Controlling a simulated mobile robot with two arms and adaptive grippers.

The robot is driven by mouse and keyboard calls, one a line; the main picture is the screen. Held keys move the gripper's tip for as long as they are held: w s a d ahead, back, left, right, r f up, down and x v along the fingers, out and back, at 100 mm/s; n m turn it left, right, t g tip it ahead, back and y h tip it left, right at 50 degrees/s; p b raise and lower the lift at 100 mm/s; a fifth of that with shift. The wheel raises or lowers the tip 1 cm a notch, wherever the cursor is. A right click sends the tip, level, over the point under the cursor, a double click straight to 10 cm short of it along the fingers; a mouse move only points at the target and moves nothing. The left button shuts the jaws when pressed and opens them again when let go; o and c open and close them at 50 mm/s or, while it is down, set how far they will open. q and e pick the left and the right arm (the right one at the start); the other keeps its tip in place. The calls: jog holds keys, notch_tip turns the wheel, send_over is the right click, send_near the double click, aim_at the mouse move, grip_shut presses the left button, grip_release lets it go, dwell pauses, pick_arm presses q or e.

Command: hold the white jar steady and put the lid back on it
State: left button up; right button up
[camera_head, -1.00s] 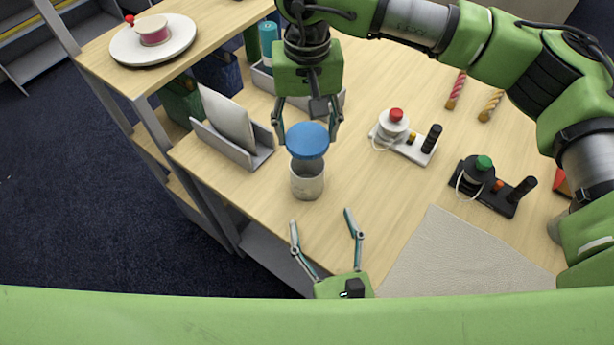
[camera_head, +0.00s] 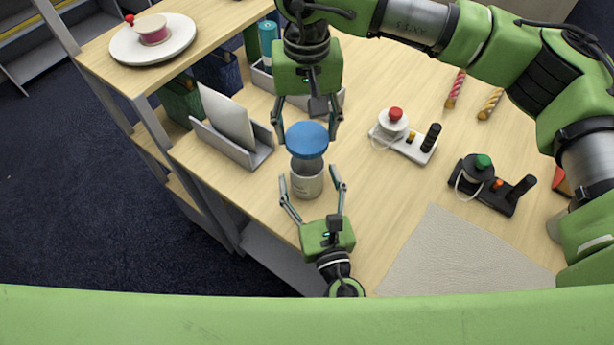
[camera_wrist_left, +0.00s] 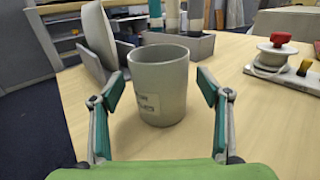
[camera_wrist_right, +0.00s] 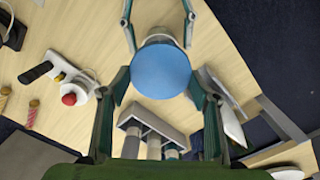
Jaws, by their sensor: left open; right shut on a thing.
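The white jar (camera_head: 307,184) stands upright on the wooden table near its left edge, with a small printed label in the left wrist view (camera_wrist_left: 158,88). Its mouth looks open there. The blue lid (camera_head: 307,138) is above the jar, apart from it, and held level by my right gripper (camera_head: 307,130), which is shut on it from the far side. The lid fills the middle of the right wrist view (camera_wrist_right: 160,70) and hides most of the jar. My left gripper (camera_head: 311,188) is open, low over the table, with its fingers on both sides of the jar, not gripping it.
A grey holder (camera_head: 232,146) with a pale panel stands left of the jar. A grey box (camera_head: 262,77) is behind. A white button device (camera_head: 406,140) and a black one (camera_head: 490,187) lie to the right. A beige mat (camera_head: 465,258) covers the front right.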

pick_arm(q)
jog(key=c, duration=1.7)
pick_arm(e)
jog(key=shift+f, duration=2.5)
jog(key=shift+f, duration=0.9)
jog(key=shift+f, duration=0.5)
